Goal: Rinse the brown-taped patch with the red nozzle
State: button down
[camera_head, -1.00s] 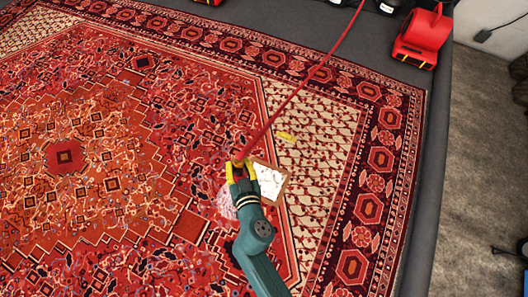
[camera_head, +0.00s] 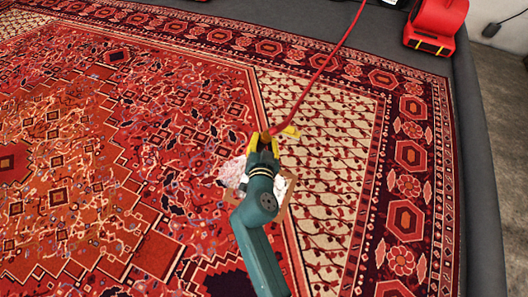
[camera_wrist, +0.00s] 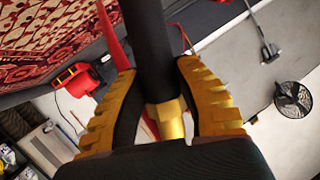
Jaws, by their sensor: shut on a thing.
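My gripper (camera_head: 263,142) has yellow fingers shut on the nozzle, with a red hose (camera_head: 318,78) running from it to the back. In the wrist view the nozzle is a black tube (camera_wrist: 148,45) with a brass collar (camera_wrist: 166,118) between the fingers. The brown-taped patch (camera_head: 285,205) lies on the rug, pale with a brown edge, largely hidden behind my wrist. The gripper appears beyond it. A whitish speckled patch (camera_head: 232,172) lies to its left. The nozzle's tip cannot be made out in the head view.
A small yellow thing (camera_head: 290,131) shows just right of my gripper. The patterned rug (camera_head: 330,160) fills most of the floor. A red machine (camera_head: 435,25) stands at the back right. In the wrist view a black fan (camera_wrist: 292,98) stands on pale floor.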

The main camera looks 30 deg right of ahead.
jog(key=shift+f+b, duration=1.7)
jog(key=shift+f, duration=0.8)
jog(key=shift+s+d+p, duration=3.15)
jog(key=shift+s+d, duration=3.55)
jog(key=shift+s, duration=2.5)
jog(key=w+a+b, duration=0.6)
jog(key=w+a, duration=1)
jog(key=shift+w+a, duration=0.15)
jog(key=shift+a, duration=0.05)
